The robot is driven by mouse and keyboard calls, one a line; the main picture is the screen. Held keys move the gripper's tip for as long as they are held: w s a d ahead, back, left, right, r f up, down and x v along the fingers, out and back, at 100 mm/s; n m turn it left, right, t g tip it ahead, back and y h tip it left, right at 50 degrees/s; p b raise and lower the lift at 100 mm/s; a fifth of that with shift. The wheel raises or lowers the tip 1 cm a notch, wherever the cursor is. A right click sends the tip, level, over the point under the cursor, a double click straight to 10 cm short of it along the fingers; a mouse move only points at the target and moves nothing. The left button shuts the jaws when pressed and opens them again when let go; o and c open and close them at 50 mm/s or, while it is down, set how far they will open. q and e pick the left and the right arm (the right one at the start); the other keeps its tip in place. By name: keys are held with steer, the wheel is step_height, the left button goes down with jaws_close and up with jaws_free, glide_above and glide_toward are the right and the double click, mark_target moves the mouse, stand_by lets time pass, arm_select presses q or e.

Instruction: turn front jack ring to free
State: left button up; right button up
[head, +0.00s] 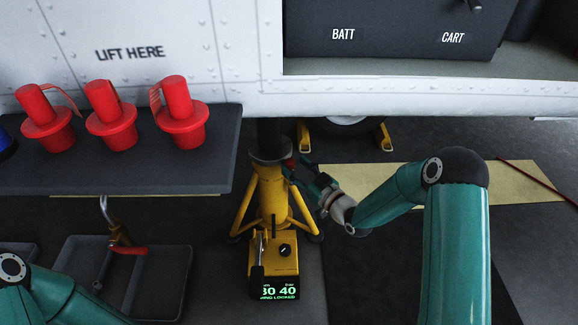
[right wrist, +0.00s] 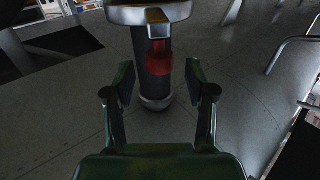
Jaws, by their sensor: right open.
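The yellow front jack (head: 270,195) stands on splayed legs under the white fuselage. Its grey ring (head: 270,152) sits at the top of the jack body around a dark column. The ring shows in the right wrist view as a pale collar (right wrist: 120,15) with a protruding lug and a red knob (right wrist: 161,60) below it. My left gripper is out of view.
A dark shelf (head: 215,150) with several red plugs (head: 110,115) is left of the jack. A grey tray (head: 170,285) lies below it. The fuselage (head: 245,45) overhangs the jack. A yellowish mat (head: 375,178) lies on the floor behind my right arm.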

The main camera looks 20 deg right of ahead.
mark_target(294, 165)
steer(key=shift+b+x, duration=0.3)
steer(key=shift+x, duration=1.3)
jaws_close()
